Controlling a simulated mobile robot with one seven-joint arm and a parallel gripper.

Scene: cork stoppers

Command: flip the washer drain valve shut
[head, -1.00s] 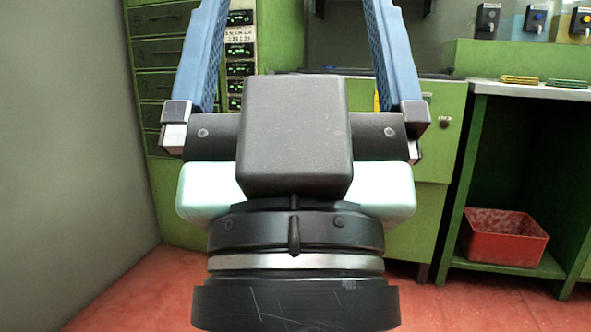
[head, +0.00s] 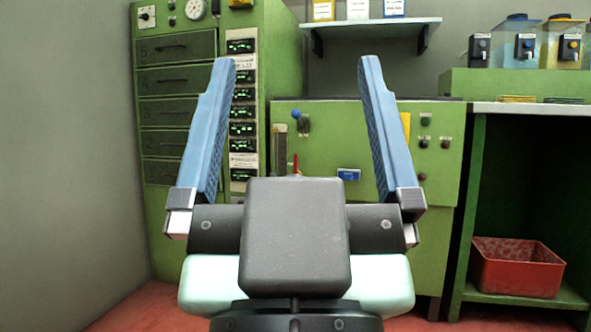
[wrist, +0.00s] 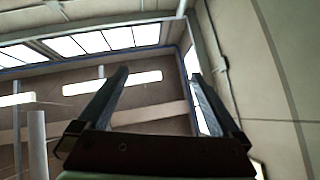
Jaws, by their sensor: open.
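A green washer cabinet (head: 320,120) stands ahead of me, beyond my gripper. Its front carries a blue-knobbed lever (head: 296,114) at the upper left and a red lever (head: 295,163), seen upright, lower down just above my gripper's body. My body hides what is below the red lever, and I cannot read which one is the drain valve. My gripper (head: 297,62) is open and empty, its two blue fingers spread wide and pointing up in the head view. In the wrist view my gripper (wrist: 158,75) shows against the ceiling, with nothing between its fingers.
A tall green drawer cabinet (head: 178,82) with displays and a gauge stands left. A wall shelf (head: 375,22) holds boxes above the washer. To the right are a bench (head: 535,108), small switch boxes and a red bin (head: 515,265) on a low shelf. Red floor shows below.

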